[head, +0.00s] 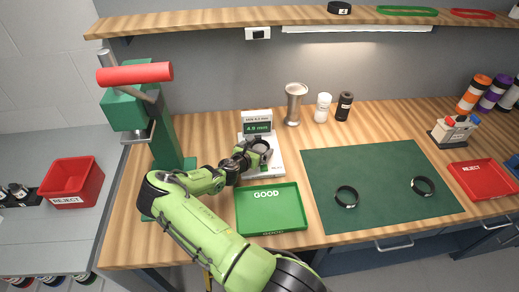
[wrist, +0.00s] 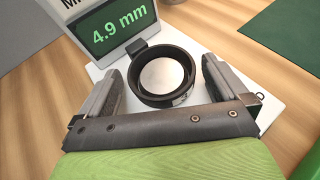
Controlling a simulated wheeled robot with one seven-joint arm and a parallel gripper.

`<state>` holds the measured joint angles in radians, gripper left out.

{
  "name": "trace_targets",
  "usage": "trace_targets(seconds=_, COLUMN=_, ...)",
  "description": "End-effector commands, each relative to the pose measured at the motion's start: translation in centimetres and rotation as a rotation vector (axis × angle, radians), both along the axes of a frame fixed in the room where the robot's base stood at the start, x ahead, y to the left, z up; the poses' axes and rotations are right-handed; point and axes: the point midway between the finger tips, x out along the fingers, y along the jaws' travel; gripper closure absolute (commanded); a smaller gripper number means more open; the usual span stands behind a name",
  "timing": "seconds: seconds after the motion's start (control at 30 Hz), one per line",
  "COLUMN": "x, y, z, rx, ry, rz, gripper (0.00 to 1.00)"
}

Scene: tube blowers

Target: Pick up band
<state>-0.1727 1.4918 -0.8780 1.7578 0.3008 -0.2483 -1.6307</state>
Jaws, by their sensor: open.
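A black band (wrist: 161,75) stands on the white base of a measuring gauge, around or on a round pale disc. My gripper (wrist: 165,85) is open, with one finger on each side of this band, and a gap shows on both sides. In the head view my gripper (head: 254,155) is over the gauge and partly hides the band. The gauge display (wrist: 117,22) reads 4.9 mm. Two more black bands lie on the dark green mat (head: 385,165): one at its front left (head: 347,196) and one at its right (head: 422,186).
A green GOOD tray (head: 304,208) sits just in front of the gauge. A green press with a red handle (head: 135,73) stands at the left. A red REJECT bin (head: 72,182) is far left, and a red tray (head: 484,180) is right. A steel cup (head: 294,104) and two bottles stand behind.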

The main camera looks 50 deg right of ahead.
Motion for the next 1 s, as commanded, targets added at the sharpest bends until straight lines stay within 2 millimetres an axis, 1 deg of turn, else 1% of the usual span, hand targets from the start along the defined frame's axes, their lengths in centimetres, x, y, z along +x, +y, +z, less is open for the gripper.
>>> trace_targets(seconds=0.03, x=0.2, y=-0.7, z=-0.3, rx=-0.001, ry=-0.001, rz=-0.001, gripper=0.00)
trace_targets(seconds=0.1, x=0.3, y=-1.2, z=-0.6, rx=0.000, ry=0.001, rz=-0.001, gripper=0.00)
trace_targets(seconds=0.3, x=0.4, y=-1.3, z=-0.6, rx=0.000, ry=0.000, rz=0.000, gripper=0.00)
trace_targets(seconds=0.37, x=0.4, y=-1.3, z=-0.6, rx=0.000, ry=0.000, rz=0.000, gripper=0.08)
trace_targets(seconds=0.6, x=0.4, y=-1.3, z=-0.5, rx=0.000, ry=0.000, rz=0.000, gripper=0.44)
trace_targets(seconds=0.63, x=0.4, y=-1.3, z=-0.5, rx=0.000, ry=0.000, rz=0.000, gripper=0.45)
trace_targets(seconds=0.67, x=0.4, y=-1.3, z=-0.5, rx=0.000, ry=0.000, rz=0.000, gripper=0.49)
trace_targets(seconds=0.87, x=0.4, y=-1.3, z=-0.4, rx=0.000, ry=-0.001, rz=0.000, gripper=0.50)
trace_targets(seconds=0.97, x=0.4, y=-1.3, z=0.5, rx=0.000, ry=-0.003, rz=-0.001, gripper=0.50)
trace_targets(seconds=1.0, x=0.4, y=-1.3, z=1.1, rx=-0.001, ry=-0.004, rz=-0.002, gripper=0.50)
